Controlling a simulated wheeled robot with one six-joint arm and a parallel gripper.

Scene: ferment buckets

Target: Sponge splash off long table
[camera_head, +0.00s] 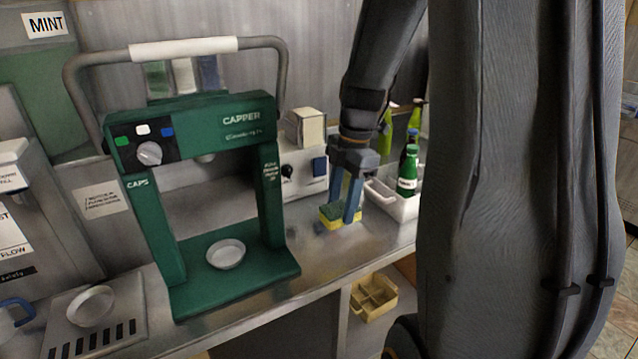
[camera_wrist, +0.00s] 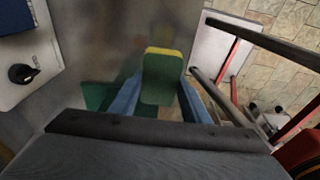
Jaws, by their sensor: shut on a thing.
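My gripper (camera_head: 345,215) is shut on a yellow and green sponge (camera_head: 332,219), low at the long table (camera_head: 290,308). I cannot tell whether the sponge touches the top. In the wrist view, my blue fingers (camera_wrist: 160,98) stand on both sides of the sponge (camera_wrist: 163,72), its green face showing with a yellow edge. A faint dark bluish patch (camera_head: 319,229) beside the sponge looks like the splash. Its edges are blurred, and the sponge and fingers may hide part of it.
The green capper (camera_head: 158,235) stands left of the sponge. A white machine (camera_head: 303,172) is behind it. A white tray (camera_head: 405,207) with green bottles (camera_head: 407,172) is close to the right. A yellow bin (camera_head: 374,298) sits below the front edge.

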